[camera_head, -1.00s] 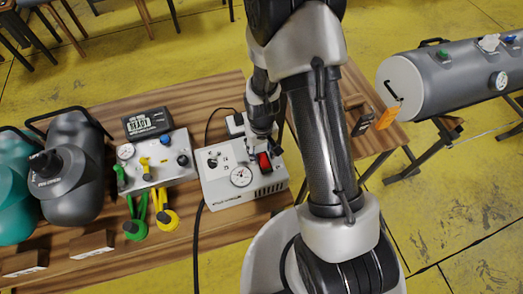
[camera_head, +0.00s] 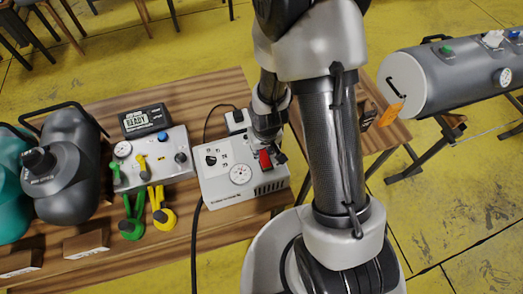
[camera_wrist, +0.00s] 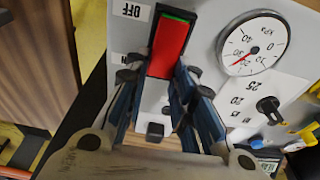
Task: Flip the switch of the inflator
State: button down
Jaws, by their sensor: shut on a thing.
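The inflator (camera_head: 212,184) is a light grey box on the wooden table, with a round gauge (camera_head: 240,173), a black knob and a red switch (camera_head: 265,159). In the wrist view the red switch (camera_wrist: 170,48) stands upright from the panel beside an upside-down "OFF" label (camera_wrist: 131,11). The inflator's gauge (camera_wrist: 252,46) and knob are to its right. My gripper (camera_wrist: 158,80) is shut on the red switch, its blue-padded fingers on either side of the switch's lower end. In the head view my gripper (camera_head: 268,140) reaches down onto the inflator's right part and hides some of it.
A second grey panel (camera_head: 160,168) with a "READY" display (camera_head: 145,119) and green and yellow valves stands left of the inflator. A dark bottle (camera_head: 65,180) is farther left. A grey tank (camera_head: 450,75) stands at right. A black hose (camera_head: 195,240) runs down from the inflator.

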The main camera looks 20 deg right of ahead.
aim_at(265, 161)
jog(key=shift+s+t+b, duration=0.25)
jog(key=shift+t+b, duration=0.45)
jog(key=shift+b, duration=0.1)
jog(key=shift+r, duration=0.15)
jog(key=c, duration=1.4)
grip_release()
jog(key=shift+o, duration=0.2)
jog(key=shift+r, duration=0.1)
jog(key=shift+v, duration=3.7)
jog(key=shift+s, duration=0.1)
